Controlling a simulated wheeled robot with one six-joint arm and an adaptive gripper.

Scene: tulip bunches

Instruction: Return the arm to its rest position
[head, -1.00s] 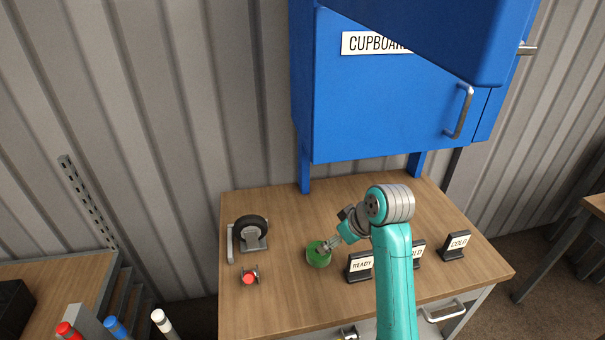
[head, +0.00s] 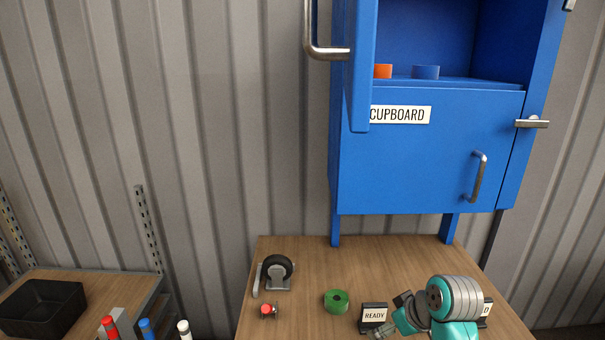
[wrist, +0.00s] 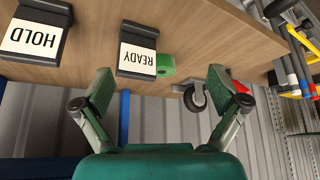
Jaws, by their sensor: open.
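My teal arm (head: 455,328) is folded low at the right of the head view, over the wooden bench. My gripper (head: 382,333) is at the bottom edge there, by the READY sign and right of the green roll (head: 337,307). In the wrist view my gripper (wrist: 160,88) has its two fingers wide apart with nothing between them. The green roll shows beyond them in the wrist view (wrist: 167,66), beside the READY sign (wrist: 138,52), apart from the fingers.
The blue cupboard (head: 420,160) stands above the bench (head: 310,260), its upper compartment open, with orange (head: 383,71) and blue (head: 425,72) rolls inside. A caster wheel (head: 277,268) and red-topped part (head: 267,310) lie left. The HOLD sign (wrist: 35,42) is near READY.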

